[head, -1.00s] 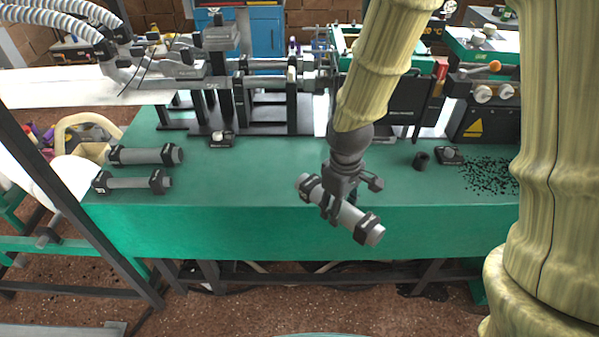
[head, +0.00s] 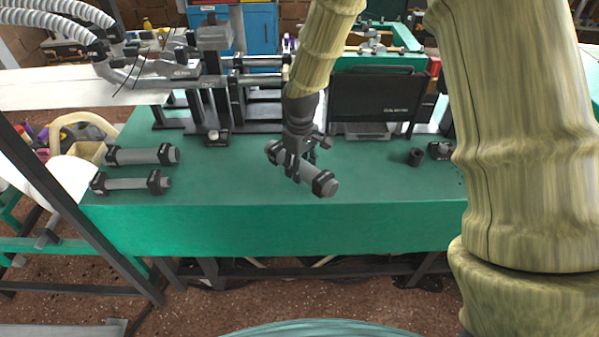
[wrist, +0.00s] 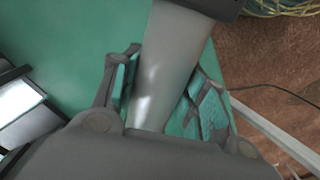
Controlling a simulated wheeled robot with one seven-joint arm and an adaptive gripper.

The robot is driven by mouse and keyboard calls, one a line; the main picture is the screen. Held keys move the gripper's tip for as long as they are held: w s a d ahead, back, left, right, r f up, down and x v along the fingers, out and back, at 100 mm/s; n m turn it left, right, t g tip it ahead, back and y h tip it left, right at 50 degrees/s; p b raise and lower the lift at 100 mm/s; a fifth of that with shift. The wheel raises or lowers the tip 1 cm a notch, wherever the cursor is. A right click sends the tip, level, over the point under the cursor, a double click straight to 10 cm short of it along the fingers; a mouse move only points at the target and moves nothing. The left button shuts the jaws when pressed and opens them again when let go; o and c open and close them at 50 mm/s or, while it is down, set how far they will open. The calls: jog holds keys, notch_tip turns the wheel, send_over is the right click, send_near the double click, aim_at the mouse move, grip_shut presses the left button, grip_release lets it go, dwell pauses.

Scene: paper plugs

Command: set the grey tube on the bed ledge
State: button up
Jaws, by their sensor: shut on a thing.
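The grey tube (head: 309,173) has black collars at its ends and is held tilted across my gripper (head: 293,170), above the green bench. My gripper is shut around the tube's middle. In the wrist view the tube (wrist: 172,65) runs between the two fingers (wrist: 160,95), with a dark collar at the top edge. Two similar grey tubes with black collars, one farther back (head: 142,155) and one nearer (head: 131,183), lie at the bench's left end. I cannot tell for sure which part is the bed ledge.
The green bench (head: 230,185) is bare in its middle. Black posts and grey rods (head: 250,80) stand along its back, beside a dark panel (head: 378,97). A small black cylinder (head: 415,157) and a small black block (head: 440,150) stand at right.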

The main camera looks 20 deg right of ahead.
jog(key=shift+w, duration=0.2)
jog(key=shift+f+p, duration=0.35)
jog(key=shift+f, duration=1.4)
jog(key=shift+f, duration=0.1)
jog(key=o, duration=1.3)
jog(key=shift+o, duration=0.2)
notch_tip(320, 180, up, 12)
jog(key=shift+r+b, duration=0.1)
jog(key=shift+b, duration=0.65)
